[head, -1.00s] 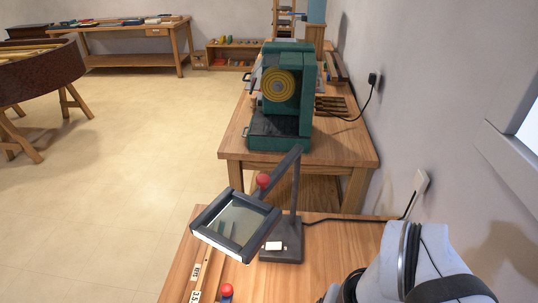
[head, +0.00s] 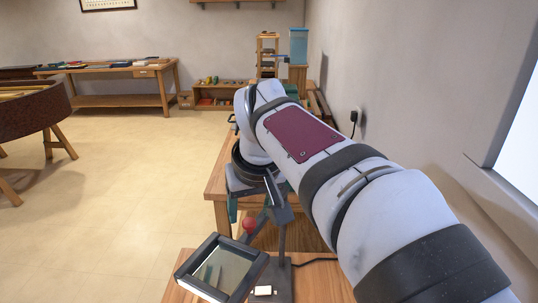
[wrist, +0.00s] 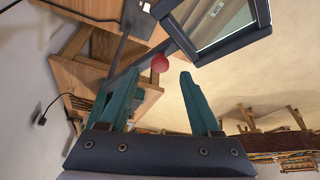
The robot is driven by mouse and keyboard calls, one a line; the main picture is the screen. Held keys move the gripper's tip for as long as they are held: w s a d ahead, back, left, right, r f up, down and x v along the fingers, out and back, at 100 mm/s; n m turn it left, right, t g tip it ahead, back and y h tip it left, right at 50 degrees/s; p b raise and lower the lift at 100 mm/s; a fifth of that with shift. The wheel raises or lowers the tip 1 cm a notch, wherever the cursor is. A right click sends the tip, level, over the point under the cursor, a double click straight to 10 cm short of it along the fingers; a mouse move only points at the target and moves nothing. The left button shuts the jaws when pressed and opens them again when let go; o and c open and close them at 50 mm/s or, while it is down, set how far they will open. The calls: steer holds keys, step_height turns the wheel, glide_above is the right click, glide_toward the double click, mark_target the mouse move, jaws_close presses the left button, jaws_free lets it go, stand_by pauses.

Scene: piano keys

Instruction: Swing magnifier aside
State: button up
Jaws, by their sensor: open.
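The magnifier has a square dark-framed lens (head: 222,268) on a dark jointed arm with a post and a base (head: 282,285), at the bottom of the head view. A red ball knob (head: 249,226) sits on its arm, just behind the lens. In the wrist view, the lens frame (wrist: 225,30) is at the top, and the red knob (wrist: 160,63) shows just beyond and between the teal fingertips. My gripper (wrist: 158,75) is open and empty. I cannot tell whether a finger touches the knob. In the head view my wrist hides most of the gripper.
The magnifier stands on a wooden bench (head: 182,292) near the right wall. Another wooden table (head: 214,178) is behind it, largely covered by my arm. A power cable (head: 318,262) runs beside the base. Open floor (head: 120,200) lies to the left.

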mark_target(249, 221)
steer(key=x, duration=0.3)
steer(key=shift+f, duration=0.15)
steer(key=shift+c, duration=0.2)
jaws_close()
stand_by(1.1)
